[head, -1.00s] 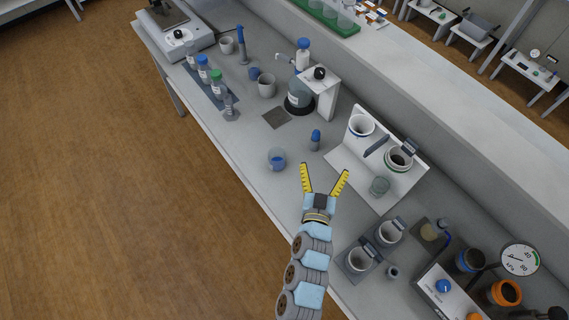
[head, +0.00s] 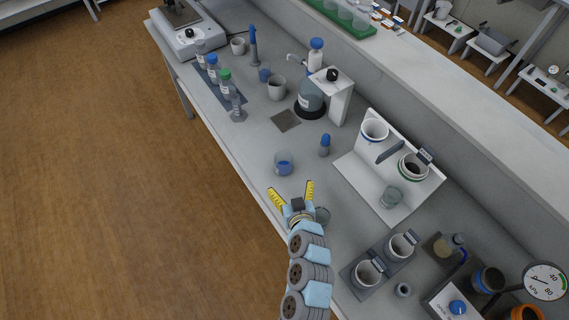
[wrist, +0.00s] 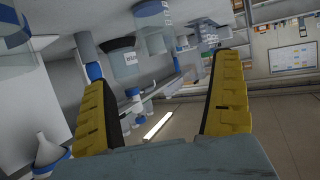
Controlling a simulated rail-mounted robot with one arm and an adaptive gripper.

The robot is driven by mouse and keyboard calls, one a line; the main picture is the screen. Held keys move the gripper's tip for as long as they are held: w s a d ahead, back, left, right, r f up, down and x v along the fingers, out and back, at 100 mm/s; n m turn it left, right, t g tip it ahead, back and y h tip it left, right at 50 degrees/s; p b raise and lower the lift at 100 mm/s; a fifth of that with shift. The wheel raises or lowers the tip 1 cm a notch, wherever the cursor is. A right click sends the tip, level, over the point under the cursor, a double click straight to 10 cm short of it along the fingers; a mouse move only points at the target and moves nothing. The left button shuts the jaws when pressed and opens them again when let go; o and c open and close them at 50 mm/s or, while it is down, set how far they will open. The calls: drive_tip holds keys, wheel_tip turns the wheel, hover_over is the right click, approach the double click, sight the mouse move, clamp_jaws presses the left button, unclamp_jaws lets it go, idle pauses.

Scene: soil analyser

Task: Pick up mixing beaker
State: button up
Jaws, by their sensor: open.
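A small clear beaker with blue in it (head: 284,163) stands on the bench near its front edge; I take it to be the mixing beaker, though I cannot be sure. My gripper (head: 291,192) is open and empty, with its yellow fingers spread just in front of this beaker in the head view. In the wrist view the two yellow fingers (wrist: 164,95) stand wide apart with nothing between them close up. A clear round glass vessel (head: 322,214) is just right of my gripper, partly hidden by it.
A blue-capped small bottle (head: 325,145) stands right of the beaker. A white stand (head: 357,175) with cups is further right. A stirrer unit with a flask (head: 311,97) and a bottle rack (head: 237,101) are behind. Bare bench lies left of the beaker.

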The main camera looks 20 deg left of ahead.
sight(286, 166)
drive_tip(key=shift+p+x, duration=0.55)
drive_tip(key=shift+x, duration=4.2)
drive_tip(key=shift+w+a+f+p, duration=0.1)
drive_tip(key=shift+w+a+p, duration=0.15)
drive_tip(key=shift+w, duration=0.4)
drive_tip(key=shift+w+a+f+p, duration=0.1)
drive_tip(key=shift+w+a, duration=0.2)
drive_tip(key=shift+w, duration=0.4)
drive_tip(key=shift+x, duration=1.15)
drive_tip(key=c, duration=1.4)
